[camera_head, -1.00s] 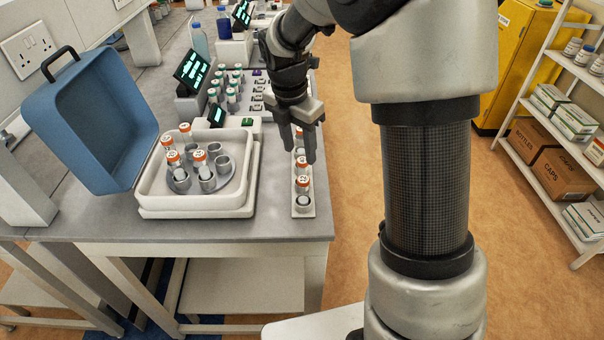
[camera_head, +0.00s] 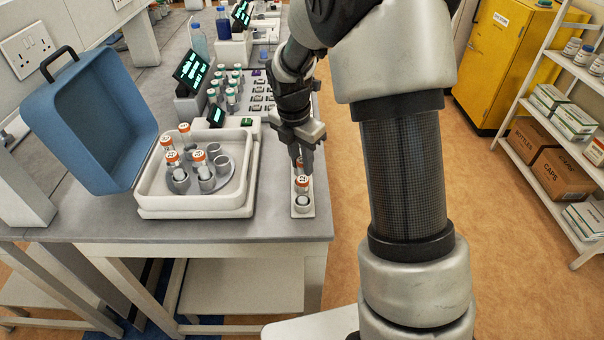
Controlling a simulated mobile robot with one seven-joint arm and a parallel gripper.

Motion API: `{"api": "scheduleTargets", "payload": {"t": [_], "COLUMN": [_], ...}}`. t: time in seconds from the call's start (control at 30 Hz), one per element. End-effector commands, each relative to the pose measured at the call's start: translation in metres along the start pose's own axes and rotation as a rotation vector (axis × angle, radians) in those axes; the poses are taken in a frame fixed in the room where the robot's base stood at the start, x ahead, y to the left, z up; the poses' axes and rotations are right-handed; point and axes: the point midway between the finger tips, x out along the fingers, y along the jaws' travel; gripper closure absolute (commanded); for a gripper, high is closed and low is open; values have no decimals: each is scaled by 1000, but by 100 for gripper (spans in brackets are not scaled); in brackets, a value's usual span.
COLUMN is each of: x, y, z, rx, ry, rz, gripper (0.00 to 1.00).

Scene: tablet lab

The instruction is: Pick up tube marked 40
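Several tubes with orange caps stand in the centrifuge and in a narrow white rack (camera_head: 302,211) at the table's front right. The number marks are too small to read, so I cannot tell which tube is marked 40. My gripper (camera_head: 301,163) points down over the rack. Its fingers are at an orange-capped tube in the rack, which they partly hide. I cannot tell whether they touch it. Another orange-capped tube (camera_head: 302,184) stands just in front of the fingers. The rack's back part is hidden by my gripper.
The open centrifuge (camera_head: 196,212) with its blue lid (camera_head: 92,125) raised stands left of the rack. Behind are a rack of green-capped tubes (camera_head: 231,97), a tilted screen (camera_head: 191,69) and bottles. Shelves (camera_head: 560,115) and a yellow cabinet (camera_head: 502,60) stand right, across open floor.

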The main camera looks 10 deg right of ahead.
Motion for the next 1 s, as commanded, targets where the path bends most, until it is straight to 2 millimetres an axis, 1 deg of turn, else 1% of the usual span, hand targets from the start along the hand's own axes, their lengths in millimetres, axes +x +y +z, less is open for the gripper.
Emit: {"api": "scheduleTargets", "payload": {"t": [0.03,0.07,0.1,0.27,0.37,0.47,0.7,0.8,0.9,1.0], "x": [0,0,0,0,-4,-17,-65,-82,-94,-101], "y": [0,0,0,0,0,1,0,1,2,6], "z": [0,0,0,0,1,4,11,13,14,15], "rx": [0,0,0,0,1,2,1,1,-3,-18], "ry": [0,0,0,0,-1,-2,-3,-2,-1,-2], "rz": [0,0,0,0,1,4,4,3,2,2], "gripper": [92,97,99,100,100,100,100,100,100,100]}}
